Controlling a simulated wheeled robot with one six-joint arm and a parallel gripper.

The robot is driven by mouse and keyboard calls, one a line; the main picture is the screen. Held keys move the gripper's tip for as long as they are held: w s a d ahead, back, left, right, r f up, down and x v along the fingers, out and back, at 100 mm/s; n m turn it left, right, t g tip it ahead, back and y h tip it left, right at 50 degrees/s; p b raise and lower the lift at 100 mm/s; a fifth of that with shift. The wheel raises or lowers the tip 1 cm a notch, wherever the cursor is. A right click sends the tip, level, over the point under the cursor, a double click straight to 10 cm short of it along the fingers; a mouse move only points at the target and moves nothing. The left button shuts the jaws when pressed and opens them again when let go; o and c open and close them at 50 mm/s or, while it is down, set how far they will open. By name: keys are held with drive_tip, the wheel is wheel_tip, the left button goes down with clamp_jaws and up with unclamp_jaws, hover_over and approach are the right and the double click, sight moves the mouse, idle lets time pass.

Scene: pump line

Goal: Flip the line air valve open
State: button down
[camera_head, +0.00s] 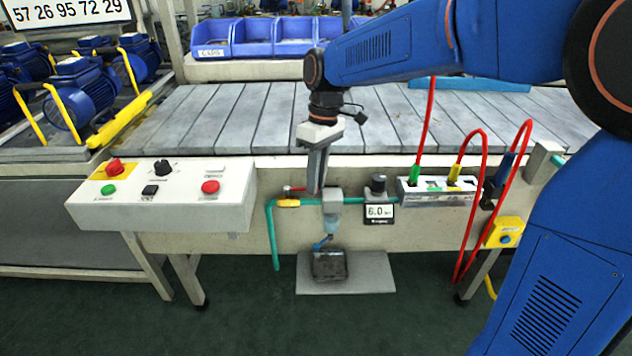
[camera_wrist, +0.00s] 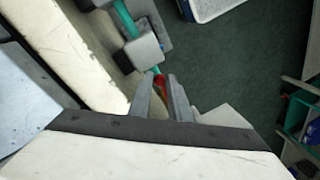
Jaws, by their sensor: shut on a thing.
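The line air valve (camera_head: 287,203) is a small yellow body on the teal pipe at the front of the bench. Its red lever (camera_head: 294,188) lies roughly level along the pipe and reaches right toward my gripper (camera_head: 316,190). My gripper points down in front of the bench edge. In the wrist view the red lever (camera_wrist: 160,82) shows between the fingertips of my gripper (camera_wrist: 163,84), and the jaws are shut on it. The fingers hide part of the lever in both views.
A control box (camera_head: 160,195) stands at left. Red hoses (camera_head: 466,200) hang at right. Below is a dark tray (camera_head: 329,265).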

drive_tip(key=shift+w, duration=0.2)
drive_tip(key=c, duration=1.6)
unclamp_jaws()
drive_tip(key=shift+c, duration=0.2)
wheel_tip(320, 180, up, 17)
drive_tip(key=w+d, duration=0.2)
drive_tip(key=shift+w, duration=0.35)
